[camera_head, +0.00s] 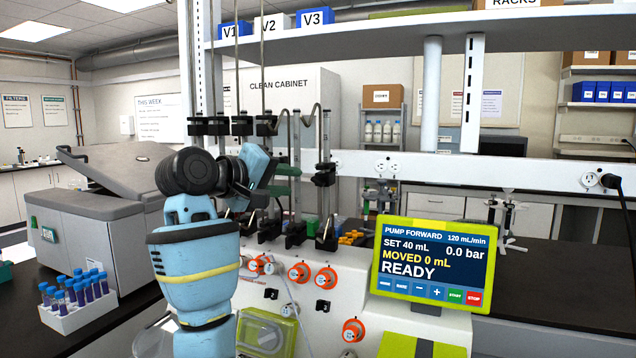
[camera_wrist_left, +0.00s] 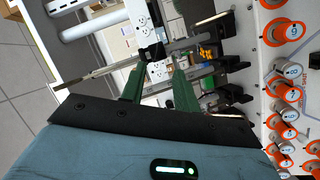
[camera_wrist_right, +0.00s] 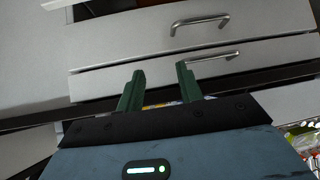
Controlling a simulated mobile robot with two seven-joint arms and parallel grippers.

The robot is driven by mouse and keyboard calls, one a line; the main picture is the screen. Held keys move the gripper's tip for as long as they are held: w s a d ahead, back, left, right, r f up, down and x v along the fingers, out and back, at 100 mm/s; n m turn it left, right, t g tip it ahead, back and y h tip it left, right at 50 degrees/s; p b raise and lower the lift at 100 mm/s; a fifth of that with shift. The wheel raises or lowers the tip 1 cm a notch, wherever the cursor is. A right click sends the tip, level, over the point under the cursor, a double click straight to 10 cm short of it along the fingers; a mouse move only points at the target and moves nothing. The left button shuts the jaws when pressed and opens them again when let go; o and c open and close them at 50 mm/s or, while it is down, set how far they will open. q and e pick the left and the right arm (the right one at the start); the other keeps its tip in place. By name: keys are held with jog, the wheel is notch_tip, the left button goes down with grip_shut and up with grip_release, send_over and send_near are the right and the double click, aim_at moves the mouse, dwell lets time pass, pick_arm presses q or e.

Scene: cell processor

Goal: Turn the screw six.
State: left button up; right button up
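Round numbered knobs with orange rims sit on the front of the white cell processor (camera_head: 258,297). In the head view I see one knob (camera_head: 299,272), another to its right (camera_head: 326,278) and a lower one (camera_head: 353,330). My left gripper (camera_head: 284,181) is raised above and behind the knobs, beside the vertical rods. Its green fingers (camera_wrist_left: 158,88) are apart and empty. My right gripper (camera_wrist_right: 158,85) is open and empty, facing grey drawers.
A screen (camera_head: 432,258) reading READY stands right of the knobs. Vertical rods with black clamps (camera_head: 325,175) rise behind the panel near my left gripper. A rack of blue-capped tubes (camera_head: 78,304) stands at the left. The dark bench (camera_head: 565,290) is clear at the right.

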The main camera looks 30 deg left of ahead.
aim_at(315, 181)
pick_arm(q)
jog(key=shift+x, duration=3.8)
jog(key=shift+r, duration=0.1)
grip_shut()
